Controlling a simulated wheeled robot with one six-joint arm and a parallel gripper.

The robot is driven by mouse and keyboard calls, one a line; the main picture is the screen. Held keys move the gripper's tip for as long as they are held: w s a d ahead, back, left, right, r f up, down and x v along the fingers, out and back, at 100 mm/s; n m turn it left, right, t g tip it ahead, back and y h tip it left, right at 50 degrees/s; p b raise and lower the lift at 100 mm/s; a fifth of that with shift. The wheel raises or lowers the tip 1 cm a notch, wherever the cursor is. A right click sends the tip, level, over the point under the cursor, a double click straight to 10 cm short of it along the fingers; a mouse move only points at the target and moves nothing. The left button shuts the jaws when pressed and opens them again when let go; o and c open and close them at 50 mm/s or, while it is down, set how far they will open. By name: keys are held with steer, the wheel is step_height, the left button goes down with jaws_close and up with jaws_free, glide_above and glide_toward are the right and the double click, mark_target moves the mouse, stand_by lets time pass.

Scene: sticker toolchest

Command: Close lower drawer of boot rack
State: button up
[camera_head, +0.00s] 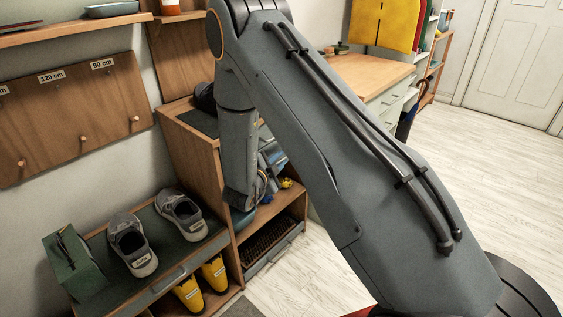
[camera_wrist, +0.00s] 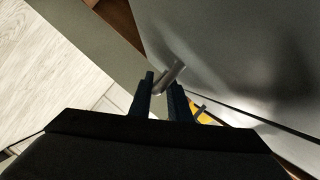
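The boot rack (camera_head: 226,262) is a wooden unit at lower left in the head view. Its lower drawer (camera_head: 275,254) at the right has a grey front and stands out, showing dark bristly contents. My gripper is mostly hidden behind my own arm in the head view. In the wrist view, the two dark fingers of my gripper (camera_wrist: 163,97) are apart. A metal handle (camera_wrist: 173,73) on a large grey panel (camera_wrist: 225,55) lies at the fingertips, its end between them. I cannot tell whether they touch it, or which drawer the panel belongs to.
Two grey shoes (camera_head: 129,246) and a green box (camera_head: 74,265) sit on the rack's left top. Yellow boots (camera_head: 188,294) stand below, under another handled grey front (camera_head: 170,279). A wooden workbench (camera_head: 371,76) is behind. Pale floor (camera_head: 487,165) is clear at right.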

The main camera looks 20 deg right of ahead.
steer(key=shift+a, duration=0.2)
steer(key=v, duration=0.7)
steer(key=shift+s+r, duration=0.2)
steer(key=shift+s, duration=0.1)
